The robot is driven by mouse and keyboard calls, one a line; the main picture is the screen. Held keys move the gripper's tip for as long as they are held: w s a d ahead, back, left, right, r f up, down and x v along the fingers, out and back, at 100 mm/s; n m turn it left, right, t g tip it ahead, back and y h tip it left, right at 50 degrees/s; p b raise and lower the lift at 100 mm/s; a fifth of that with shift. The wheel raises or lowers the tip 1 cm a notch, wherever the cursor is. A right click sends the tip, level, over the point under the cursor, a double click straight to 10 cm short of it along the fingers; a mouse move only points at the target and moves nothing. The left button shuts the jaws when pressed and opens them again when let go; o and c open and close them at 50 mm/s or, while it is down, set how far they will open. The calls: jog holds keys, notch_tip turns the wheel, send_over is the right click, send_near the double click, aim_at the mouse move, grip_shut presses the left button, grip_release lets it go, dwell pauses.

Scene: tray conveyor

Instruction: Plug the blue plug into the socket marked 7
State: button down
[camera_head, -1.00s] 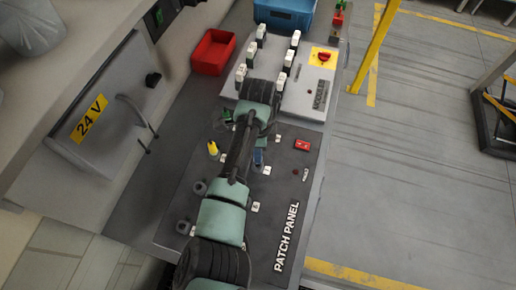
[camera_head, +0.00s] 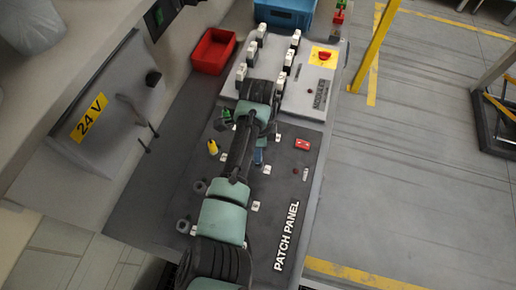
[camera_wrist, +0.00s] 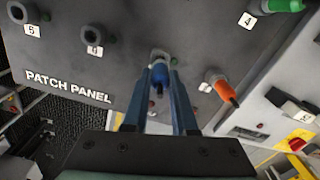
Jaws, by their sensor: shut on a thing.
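The blue plug (camera_wrist: 158,78) is between the fingers of my gripper (camera_wrist: 160,92) in the wrist view, and the gripper is shut on it. The far end of the plug meets a dark round socket (camera_wrist: 160,56) on the grey patch panel (camera_wrist: 130,20). I cannot tell how deep the plug sits in it. No number can be read at this socket. In the head view the blue of the gripper or plug (camera_head: 259,156) shows beside my arm, over the panel (camera_head: 287,185). No label marked 7 can be made out.
An orange plug (camera_wrist: 222,86) stands close to the right of my gripper. A green plug (camera_wrist: 282,6) is by the label 4 (camera_wrist: 247,20). Two empty sockets are at left, one by label 5 (camera_wrist: 32,30). A yellow plug (camera_head: 212,147) and a red bin (camera_head: 212,52) show in the head view.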

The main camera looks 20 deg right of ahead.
jog(key=shift+f+b, duration=1)
jog(key=shift+f, duration=0.55)
jog(key=c, duration=0.6)
grip_release()
jog(key=shift+c, duration=0.2)
jog(key=shift+r, duration=0.1)
notch_tip(320, 180, up, 13)
jog(key=shift+f+b, duration=0.1)
jog(key=shift+b, duration=0.8)
